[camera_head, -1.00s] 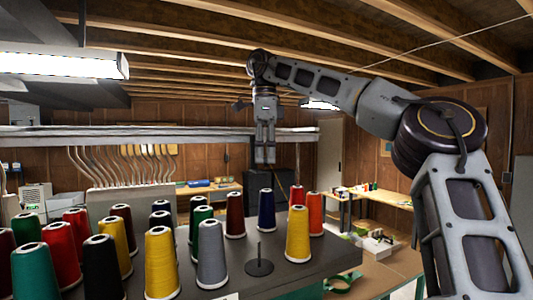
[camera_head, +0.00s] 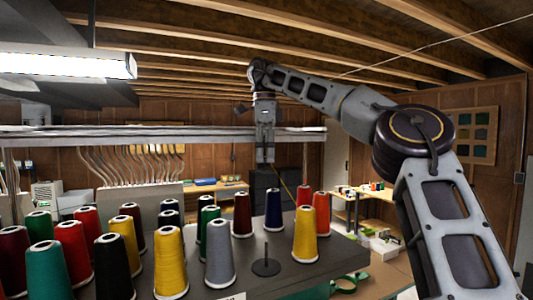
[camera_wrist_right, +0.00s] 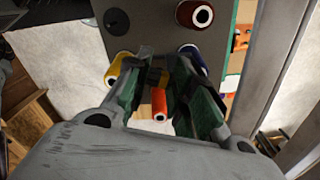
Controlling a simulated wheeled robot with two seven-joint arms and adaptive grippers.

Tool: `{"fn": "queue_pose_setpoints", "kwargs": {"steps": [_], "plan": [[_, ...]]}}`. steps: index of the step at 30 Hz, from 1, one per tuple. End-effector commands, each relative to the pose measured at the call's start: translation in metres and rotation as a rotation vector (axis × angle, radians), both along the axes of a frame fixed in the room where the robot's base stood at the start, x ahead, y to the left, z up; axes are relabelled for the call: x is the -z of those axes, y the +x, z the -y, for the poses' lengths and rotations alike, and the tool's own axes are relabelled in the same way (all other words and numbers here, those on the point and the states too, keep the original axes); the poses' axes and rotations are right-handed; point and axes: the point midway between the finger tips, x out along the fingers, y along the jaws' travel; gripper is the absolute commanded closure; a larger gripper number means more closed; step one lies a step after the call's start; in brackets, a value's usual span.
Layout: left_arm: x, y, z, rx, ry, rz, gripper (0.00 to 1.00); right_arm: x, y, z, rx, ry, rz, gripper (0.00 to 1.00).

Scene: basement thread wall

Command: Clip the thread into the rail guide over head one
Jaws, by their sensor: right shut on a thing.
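My right gripper (camera_head: 265,155) hangs pointing down at the rail (camera_head: 200,135), above the far part of the cone table. A thin yellow thread (camera_head: 287,188) runs from below the gripper down toward the cones at the right. The rail is a long pale bar crossing the head view from the left. I cannot make out the guide over head one or tell whether the thread touches it. My left gripper is not in view.
A dark table (camera_head: 335,255) holds several thread cones, among them a yellow cone (camera_head: 305,238) and a grey cone (camera_head: 219,255). An empty spindle (camera_head: 265,258) stands between these two. A lamp (camera_head: 70,65) hangs at upper left.

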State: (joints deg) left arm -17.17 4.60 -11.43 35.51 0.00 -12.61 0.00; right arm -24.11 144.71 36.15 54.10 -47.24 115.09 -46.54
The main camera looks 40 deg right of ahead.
Motion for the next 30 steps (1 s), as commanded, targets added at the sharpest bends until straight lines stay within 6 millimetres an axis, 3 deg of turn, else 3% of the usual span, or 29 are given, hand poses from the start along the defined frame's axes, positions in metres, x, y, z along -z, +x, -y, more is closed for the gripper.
{"fn": "queue_pose_setpoints", "kwargs": {"steps": [15, 30], "plan": [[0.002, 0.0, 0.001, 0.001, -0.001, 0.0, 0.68, 0.019, -0.001, 0.0, 0.0, 0.0, 0.001, 0.84], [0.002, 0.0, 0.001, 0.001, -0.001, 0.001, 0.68, 0.021, -0.001, 0.0, 0.0, 0.001, 0.001, 0.84]]}}
